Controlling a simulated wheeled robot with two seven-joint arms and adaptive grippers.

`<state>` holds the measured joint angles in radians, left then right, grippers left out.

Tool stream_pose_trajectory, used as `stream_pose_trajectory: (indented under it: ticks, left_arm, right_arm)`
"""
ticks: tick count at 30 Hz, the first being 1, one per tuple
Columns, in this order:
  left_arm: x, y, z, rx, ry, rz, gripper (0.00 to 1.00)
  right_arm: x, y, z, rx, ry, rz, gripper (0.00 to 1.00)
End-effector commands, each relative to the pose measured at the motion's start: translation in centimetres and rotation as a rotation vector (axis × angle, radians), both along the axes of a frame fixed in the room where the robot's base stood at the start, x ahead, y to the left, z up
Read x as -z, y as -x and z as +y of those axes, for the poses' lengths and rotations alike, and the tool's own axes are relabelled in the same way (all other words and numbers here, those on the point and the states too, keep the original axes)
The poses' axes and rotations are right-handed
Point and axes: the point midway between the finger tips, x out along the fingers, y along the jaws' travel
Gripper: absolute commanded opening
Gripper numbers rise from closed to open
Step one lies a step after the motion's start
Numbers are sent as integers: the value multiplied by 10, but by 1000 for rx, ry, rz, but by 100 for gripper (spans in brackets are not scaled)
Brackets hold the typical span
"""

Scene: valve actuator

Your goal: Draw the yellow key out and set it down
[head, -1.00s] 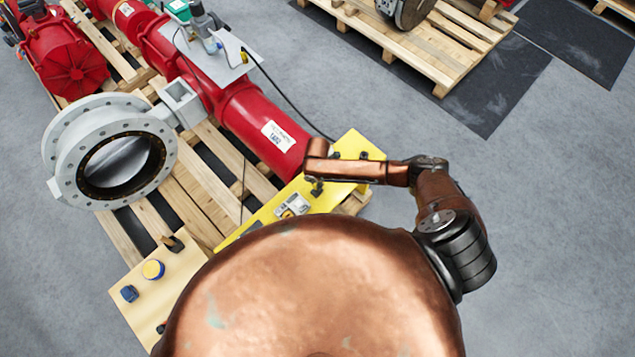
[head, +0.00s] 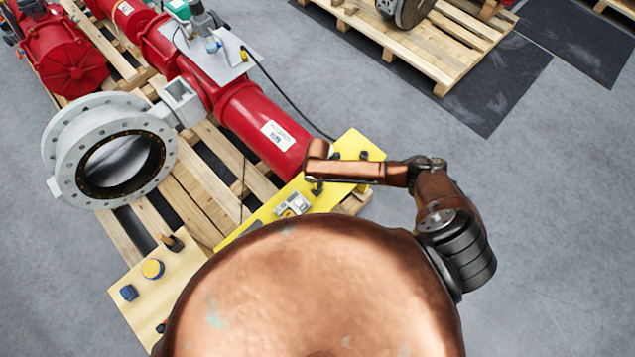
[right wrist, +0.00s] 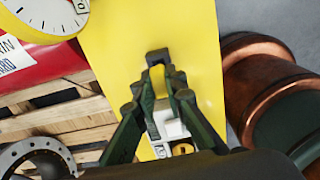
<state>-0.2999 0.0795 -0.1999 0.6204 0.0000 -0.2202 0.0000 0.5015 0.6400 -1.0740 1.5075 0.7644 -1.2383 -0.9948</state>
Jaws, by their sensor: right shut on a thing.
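My right gripper (right wrist: 156,88) is shut on the yellow key (right wrist: 157,76), whose yellow part shows between the fingertips over the yellow panel. A dark block sits just beyond the tips. I cannot tell whether the key is still in a lock or clear of it. In the head view the right gripper (head: 316,186) is small and low over the yellow panel (head: 348,145), and the key cannot be made out. A pale lock unit with a yellow round face (right wrist: 183,148) lies partly behind the fingers. My left gripper is out of view.
A red actuator cylinder (head: 250,115) and a grey flanged valve (head: 60,165) stand on the pallet. A dial gauge (right wrist: 38,14) shows in the wrist view.

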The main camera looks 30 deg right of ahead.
Motion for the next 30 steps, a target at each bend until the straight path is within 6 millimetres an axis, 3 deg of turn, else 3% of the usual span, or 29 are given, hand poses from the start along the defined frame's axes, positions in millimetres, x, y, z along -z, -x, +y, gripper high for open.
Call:
stream_pose_trajectory:
  ticks: [26, 27, 30]
  left_arm:
    - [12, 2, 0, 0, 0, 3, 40]
    - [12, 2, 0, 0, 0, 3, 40]
    - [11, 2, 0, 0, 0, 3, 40]
  right_arm:
    - [22, 0, 0, 0, 0, 0, 0]
    - [22, 0, 0, 0, 0, -1, 12]
    - [21, 0, 0, -1, 0, -1, 19]
